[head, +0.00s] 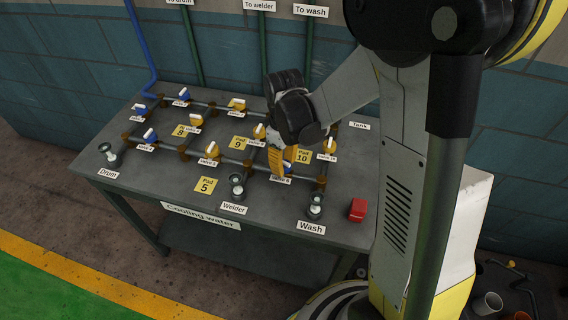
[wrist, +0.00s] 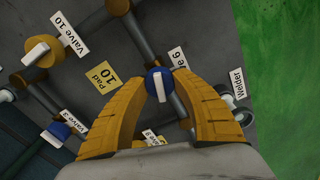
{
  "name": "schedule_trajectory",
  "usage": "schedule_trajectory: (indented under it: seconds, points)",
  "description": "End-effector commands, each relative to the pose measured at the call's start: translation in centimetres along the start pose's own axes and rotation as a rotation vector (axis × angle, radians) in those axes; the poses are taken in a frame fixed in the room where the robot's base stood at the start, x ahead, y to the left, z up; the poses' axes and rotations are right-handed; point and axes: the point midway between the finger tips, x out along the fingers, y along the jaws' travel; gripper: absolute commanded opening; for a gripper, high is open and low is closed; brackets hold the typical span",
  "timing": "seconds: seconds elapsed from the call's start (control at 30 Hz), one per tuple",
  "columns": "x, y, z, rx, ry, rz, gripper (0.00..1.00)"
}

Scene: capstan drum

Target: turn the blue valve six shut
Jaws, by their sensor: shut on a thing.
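The blue valve six (wrist: 160,85) has a round blue body with a white bar handle on top. It sits on a grey pipe, and the bar looks roughly in line with that pipe. The end of its label (wrist: 178,57) reads "e 6". My gripper (wrist: 161,76) has its two yellow fingers closed around the handle from both sides. In the head view my gripper (head: 281,165) reaches down onto the valve near the right of the table, with a little blue (head: 290,167) showing beside the fingers. The fingers hide most of the valve there.
The pad 10 sign (wrist: 103,78) lies close by. Yellow valve 10 (wrist: 36,52) and blue valve 3 (wrist: 60,132) are farther left in the wrist view. Several valves and pipes cover the table (head: 150,185). A red block (head: 357,210) stands at its right front corner.

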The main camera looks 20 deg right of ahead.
Motion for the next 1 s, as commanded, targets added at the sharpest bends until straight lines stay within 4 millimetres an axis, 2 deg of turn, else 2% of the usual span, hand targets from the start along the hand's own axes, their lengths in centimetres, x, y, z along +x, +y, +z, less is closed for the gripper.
schedule_trajectory:
  seconds: [1.0]
  points:
    - [0.07, -0.02, 0.04, 0.955, -0.001, 0.000, 0.02]
